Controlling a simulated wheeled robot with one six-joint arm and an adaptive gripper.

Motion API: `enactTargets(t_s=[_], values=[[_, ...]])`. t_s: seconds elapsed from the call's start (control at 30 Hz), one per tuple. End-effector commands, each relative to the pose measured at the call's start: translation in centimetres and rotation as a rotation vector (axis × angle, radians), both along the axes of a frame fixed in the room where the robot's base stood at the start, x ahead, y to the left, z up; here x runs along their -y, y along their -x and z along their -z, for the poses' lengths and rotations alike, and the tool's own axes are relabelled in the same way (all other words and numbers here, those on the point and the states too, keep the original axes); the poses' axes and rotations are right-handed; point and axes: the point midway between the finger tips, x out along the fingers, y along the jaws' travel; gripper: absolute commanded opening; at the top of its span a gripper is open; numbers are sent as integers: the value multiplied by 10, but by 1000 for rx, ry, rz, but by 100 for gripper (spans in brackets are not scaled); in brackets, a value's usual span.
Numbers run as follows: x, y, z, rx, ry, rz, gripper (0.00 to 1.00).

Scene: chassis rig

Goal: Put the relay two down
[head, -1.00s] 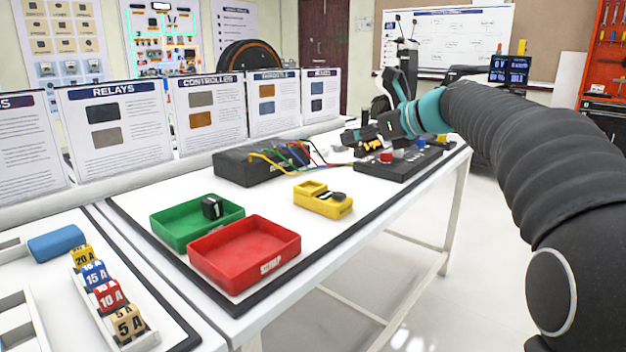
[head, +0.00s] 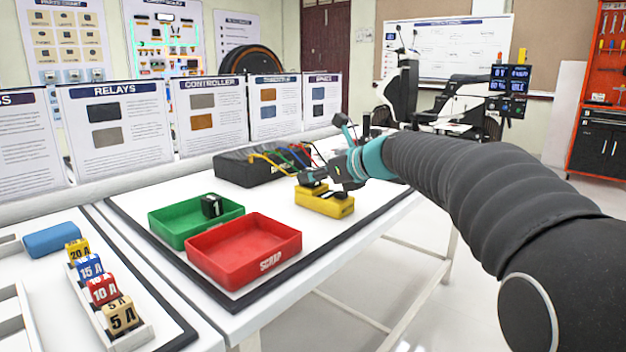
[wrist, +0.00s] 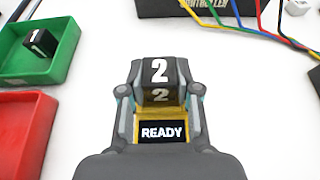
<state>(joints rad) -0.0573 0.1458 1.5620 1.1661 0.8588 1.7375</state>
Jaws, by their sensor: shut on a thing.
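The relay two, a dark block with a white 2 (wrist: 160,72), is between the fingers of my gripper (wrist: 160,90) in the wrist view. My gripper is shut on it. In the head view my gripper (head: 325,178) is at the yellow tester (head: 328,205), and the relay is hard to make out there. In the wrist view the tester's display (wrist: 161,132) reads READY, just below the relay. I cannot tell whether the relay touches the tester.
A green tray (head: 180,235) holds a black relay marked 1 (wrist: 38,42). An empty red scrap tray (head: 240,280) is in front of it. A black controller box with coloured wires (head: 245,170) lies behind the tester. Several numbered fuses (head: 103,290) stand at lower left.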

Motion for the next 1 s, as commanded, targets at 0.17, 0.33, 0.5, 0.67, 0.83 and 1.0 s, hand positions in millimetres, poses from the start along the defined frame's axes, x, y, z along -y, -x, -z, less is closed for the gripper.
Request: enactTargets(t_s=[0.17, 0.33, 0.5, 0.67, 0.83, 1.0], values=[[0, 0, -1, 2, 0, 1, 0], [0, 0, 2, 1, -1, 1, 0], [0, 0, 2, 2, 0, 1, 57], [0, 0, 2, 2, 0, 1, 57], [1, 0, -3, 2, -1, 1, 57], [18, 12, -12, 3, 0, 3, 57]])
